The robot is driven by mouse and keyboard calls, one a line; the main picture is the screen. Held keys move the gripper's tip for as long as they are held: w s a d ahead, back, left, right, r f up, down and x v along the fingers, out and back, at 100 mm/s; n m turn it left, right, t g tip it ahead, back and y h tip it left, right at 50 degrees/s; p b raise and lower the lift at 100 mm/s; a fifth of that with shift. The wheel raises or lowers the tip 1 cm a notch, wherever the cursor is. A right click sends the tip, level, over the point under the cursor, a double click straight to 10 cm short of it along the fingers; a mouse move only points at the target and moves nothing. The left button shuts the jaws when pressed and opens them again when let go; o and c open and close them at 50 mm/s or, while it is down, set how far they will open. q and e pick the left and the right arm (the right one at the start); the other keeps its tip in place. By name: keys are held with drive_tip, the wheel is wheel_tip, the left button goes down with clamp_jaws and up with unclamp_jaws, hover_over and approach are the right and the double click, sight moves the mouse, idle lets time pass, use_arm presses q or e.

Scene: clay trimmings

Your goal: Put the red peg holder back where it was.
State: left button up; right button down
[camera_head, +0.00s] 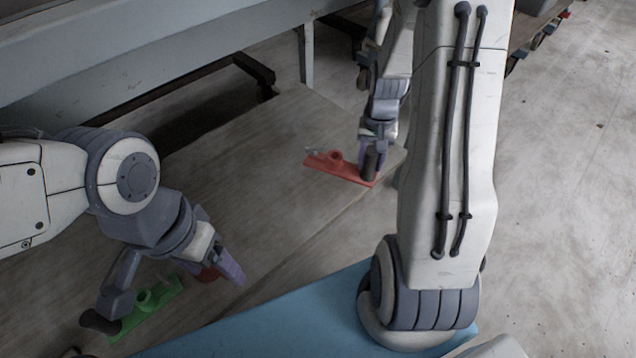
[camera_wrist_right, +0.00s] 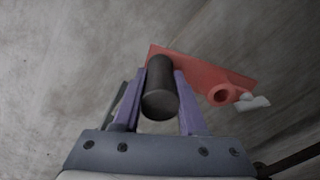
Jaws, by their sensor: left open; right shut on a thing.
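The red peg holder (camera_head: 332,168) is a flat red bar with a raised ring and an upright dark cylinder (camera_head: 371,162) at its right end. My right gripper (camera_head: 374,150) is shut on that dark cylinder. In the right wrist view the cylinder (camera_wrist_right: 160,88) stands between both fingers, with the red bar (camera_wrist_right: 195,72) beyond it. The bar is over the far right corner of the wooden surface; whether it touches is unclear. My left gripper (camera_head: 226,267) is open, low at the left, by a dark red thing (camera_head: 208,273) that it partly hides.
A green holder (camera_head: 146,308) with a dark cylinder lies at the lower left, near my left gripper. A blue mat (camera_head: 270,318) is at the front. The wooden surface (camera_head: 265,150) is clear in the middle. A small grey piece (camera_wrist_right: 254,101) is at the red bar's ring end.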

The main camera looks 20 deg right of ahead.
sight(332, 169)
drive_tip(key=w+a+f+b, duration=0.1)
drive_tip(key=a+f, duration=0.1)
drive_tip(key=w+a+f+b, duration=0.1)
drive_tip(key=w+a+b, duration=0.1)
drive_tip(key=w+a+f+b, duration=0.2)
drive_tip(key=shift+w+a+f, duration=0.1)
drive_tip(key=shift+a+f, duration=0.25)
drive_tip(key=shift+a, duration=0.05)
drive_tip(key=shift+w+a+f, duration=0.15)
drive_tip(key=shift+w+a, duration=0.1)
drive_tip(key=shift+a, duration=0.1)
wheel_tip(332, 169, down, 4)
drive_tip(key=b, duration=0.3)
drive_tip(key=shift+b, duration=0.4)
drive_tip(key=shift+c, duration=2.3)
unclamp_jaws()
